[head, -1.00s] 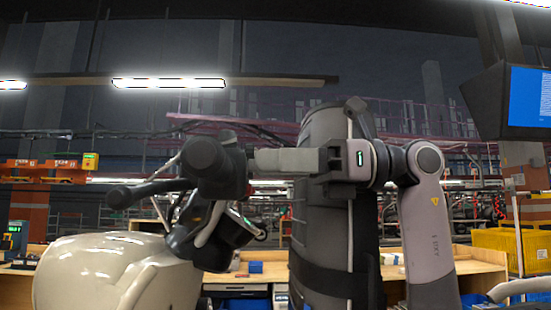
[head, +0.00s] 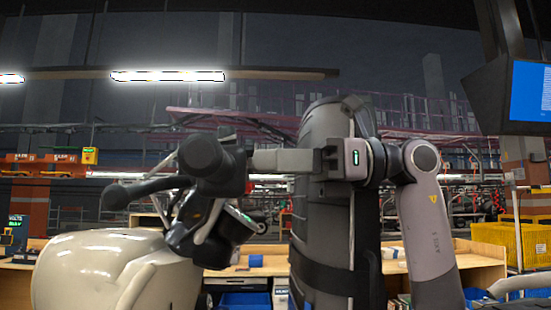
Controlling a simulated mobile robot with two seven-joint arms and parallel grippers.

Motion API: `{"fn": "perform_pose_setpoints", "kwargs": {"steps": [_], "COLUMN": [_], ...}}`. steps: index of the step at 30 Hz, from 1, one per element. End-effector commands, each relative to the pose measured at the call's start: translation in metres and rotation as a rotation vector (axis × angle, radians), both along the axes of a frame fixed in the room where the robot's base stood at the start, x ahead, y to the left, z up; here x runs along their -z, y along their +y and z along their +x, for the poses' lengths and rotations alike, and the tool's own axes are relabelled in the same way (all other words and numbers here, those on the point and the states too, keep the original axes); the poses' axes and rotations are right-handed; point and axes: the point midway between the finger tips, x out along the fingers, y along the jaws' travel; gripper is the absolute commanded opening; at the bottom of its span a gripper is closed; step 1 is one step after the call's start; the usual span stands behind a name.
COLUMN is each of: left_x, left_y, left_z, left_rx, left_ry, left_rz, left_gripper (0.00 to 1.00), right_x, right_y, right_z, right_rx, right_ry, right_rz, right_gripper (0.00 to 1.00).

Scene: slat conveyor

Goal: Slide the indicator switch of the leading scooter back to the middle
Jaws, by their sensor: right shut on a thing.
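The cream scooter (head: 110,270) stands at the lower left, with its dark handlebar facing me. The switch's position cannot be seen.
The dark scooter seat (head: 325,200) stands upright behind my right gripper. Wooden workbenches (head: 470,262) with blue bins (head: 245,299) lie behind. A yellow crate (head: 525,245) is at the right, below a hanging monitor (head: 525,95). The space above the handlebar is clear.

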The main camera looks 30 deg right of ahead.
Motion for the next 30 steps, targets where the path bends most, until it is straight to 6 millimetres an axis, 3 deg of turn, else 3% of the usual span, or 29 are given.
{"fn": "perform_pose_setpoints", "kwargs": {"steps": [3,4,6,17,30], "left_x": [0.0,0.0,0.0,0.003,0.015], "left_y": [0.0,0.0,0.0,0.0,0.0], "left_z": [0.0,0.0,0.0,0.0,0.0], "left_rx": [0.0,0.0,0.0,-0.001,-0.001], "left_ry": [0.0,0.0,0.0,0.0,0.001], "left_rz": [0.0,0.0,0.0,0.001,0.001], "left_gripper": [0.43,0.43,0.43,0.43,0.43], "right_x": [0.0,0.0,0.0,0.001,0.001], "right_y": [0.0,0.0,0.0,-0.006,-0.062], "right_z": [0.0,0.0,0.0,-0.002,-0.028], "right_rx": [0.0,0.0,0.0,0.001,0.002], "right_ry": [0.0,0.0,0.0,0.0,0.0], "right_rz": [0.001,0.001,0.001,0.001,0.001], "right_gripper": [0.0,0.26,0.43,0.43,0.43]}}
